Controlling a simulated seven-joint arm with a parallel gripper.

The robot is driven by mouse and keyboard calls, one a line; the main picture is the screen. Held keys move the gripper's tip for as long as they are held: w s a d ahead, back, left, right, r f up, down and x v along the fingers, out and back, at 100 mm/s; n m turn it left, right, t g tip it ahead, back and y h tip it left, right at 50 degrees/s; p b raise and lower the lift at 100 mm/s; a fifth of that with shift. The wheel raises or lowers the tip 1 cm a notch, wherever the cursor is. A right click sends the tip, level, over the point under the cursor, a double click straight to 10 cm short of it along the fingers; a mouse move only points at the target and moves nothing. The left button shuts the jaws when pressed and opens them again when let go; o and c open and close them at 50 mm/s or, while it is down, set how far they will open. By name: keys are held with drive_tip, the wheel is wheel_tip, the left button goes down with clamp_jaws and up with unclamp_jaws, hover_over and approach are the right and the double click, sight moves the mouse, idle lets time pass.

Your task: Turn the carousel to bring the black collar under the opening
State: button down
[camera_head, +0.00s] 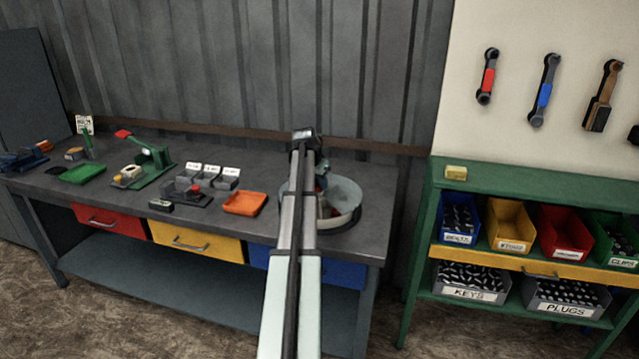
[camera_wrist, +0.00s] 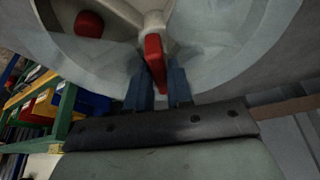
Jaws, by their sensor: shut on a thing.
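The carousel (camera_head: 347,192) is a round pale grey dish at the right end of the workbench, partly hidden behind my arm. In the wrist view its pale dish wall (camera_wrist: 235,45) surrounds a central hub with spokes. A red upright tab (camera_wrist: 154,58) stands by the hub, and my gripper (camera_wrist: 159,80) is shut on it, one blue finger on each side. A dark red rounded piece (camera_wrist: 89,24) lies in a compartment at upper left. I cannot make out the black collar or the opening. My gripper's fingers are hidden in the head view.
An orange tray (camera_head: 244,203) sits left of the carousel, with small labelled bins (camera_head: 210,175) behind it. A green press (camera_head: 150,160) stands further left. A green shelf (camera_head: 520,180) with coloured bins stands right of the bench. The corrugated wall is close behind.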

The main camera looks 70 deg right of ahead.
drive_tip(key=shift+w+d+m+g+y, duration=0.1)
drive_tip(key=shift+m+g+y, duration=0.25)
drive_tip(key=shift+m, duration=0.85)
drive_tip(key=shift+w+d+m+g+y, duration=0.1)
drive_tip(key=shift+m+g+y, duration=0.25)
drive_tip(key=shift+m, duration=0.85)
drive_tip(key=shift+m+g+y, duration=0.35)
drive_tip(key=shift+m, duration=1)
drive_tip(key=shift+m+g+y, duration=0.35)
drive_tip(key=shift+m, duration=1)
drive_tip(key=shift+d+m+y, duration=0.1)
drive_tip(key=shift+m+y, duration=0.4)
drive_tip(key=shift+m, duration=0.8)
drive_tip(key=shift+d+m+y, duration=0.1)
drive_tip(key=shift+m+y, duration=0.4)
drive_tip(key=shift+m, duration=0.8)
drive_tip(key=shift+m+y, duration=0.7)
drive_tip(key=shift+m, duration=1.8)
drive_tip(key=c, duration=1.1)
unclamp_jaws()
